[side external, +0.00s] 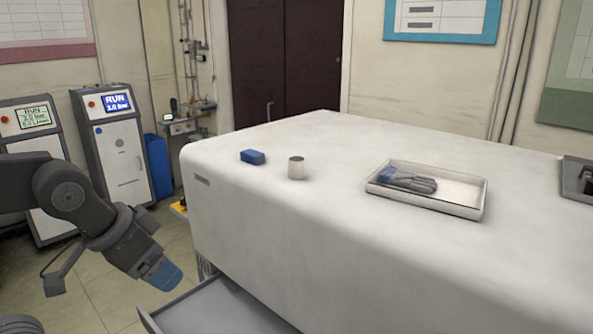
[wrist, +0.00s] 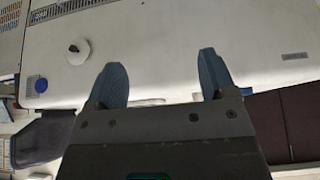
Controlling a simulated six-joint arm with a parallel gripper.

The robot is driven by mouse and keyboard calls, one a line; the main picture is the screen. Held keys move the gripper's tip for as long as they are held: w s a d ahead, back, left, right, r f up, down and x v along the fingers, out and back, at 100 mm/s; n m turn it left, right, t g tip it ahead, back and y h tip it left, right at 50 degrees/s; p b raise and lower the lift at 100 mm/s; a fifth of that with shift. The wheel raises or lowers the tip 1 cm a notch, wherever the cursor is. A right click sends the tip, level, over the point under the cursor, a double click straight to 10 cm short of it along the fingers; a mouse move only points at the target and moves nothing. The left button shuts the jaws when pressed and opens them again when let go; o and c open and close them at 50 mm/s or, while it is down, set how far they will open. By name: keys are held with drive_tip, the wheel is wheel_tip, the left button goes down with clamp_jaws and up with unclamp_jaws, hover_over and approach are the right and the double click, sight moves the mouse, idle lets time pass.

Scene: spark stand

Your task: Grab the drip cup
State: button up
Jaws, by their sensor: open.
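The drip cup appears to be the small pale cup (side external: 297,168) standing upright on the white worktop (side external: 330,225), near its left end. Its top looks dark grey. My gripper (side external: 165,276) is off the left side of the worktop, lower than its top and well apart from the cup. In the wrist view, my gripper (wrist: 160,58) has its two blue fingers spread wide, with nothing between them. I cannot make out the cup in the wrist view.
A blue block (side external: 252,157) lies left of the cup. A shallow tray (side external: 428,207) with grey-blue gloves (side external: 408,181) lies to the right. An open drawer (side external: 215,308) juts out low near my gripper. The wrist view shows a pale round disc (wrist: 78,50) with a dark centre.

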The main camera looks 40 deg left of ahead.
drive_tip(key=w+a+r+n, duration=0.1)
drive_tip(key=w+r, duration=0.6)
drive_tip(key=w, duration=0.3)
drive_tip(key=w+a+r+n, duration=0.1)
drive_tip(key=w+a+r, duration=0.1)
drive_tip(key=w+r, duration=0.65)
drive_tip(key=n+g+y, duration=0.2)
drive_tip(key=n, duration=0.1)
hover_over(295, 177)
drive_tip(key=f, duration=0.6)
drive_tip(key=s+f, duration=0.1)
drive_tip(key=f, duration=0.3)
drive_tip(key=shift+a, duration=0.2)
drive_tip(key=shift+d+x, duration=0.15)
drive_tip(key=shift+x, duration=1.2)
drive_tip(key=shift+d+x, duration=0.15)
drive_tip(key=shift+x, duration=1.15)
drive_tip(key=shift+w, duration=0.15)
drive_tip(key=shift+t, duration=0.3)
drive_tip(key=c, duration=1)
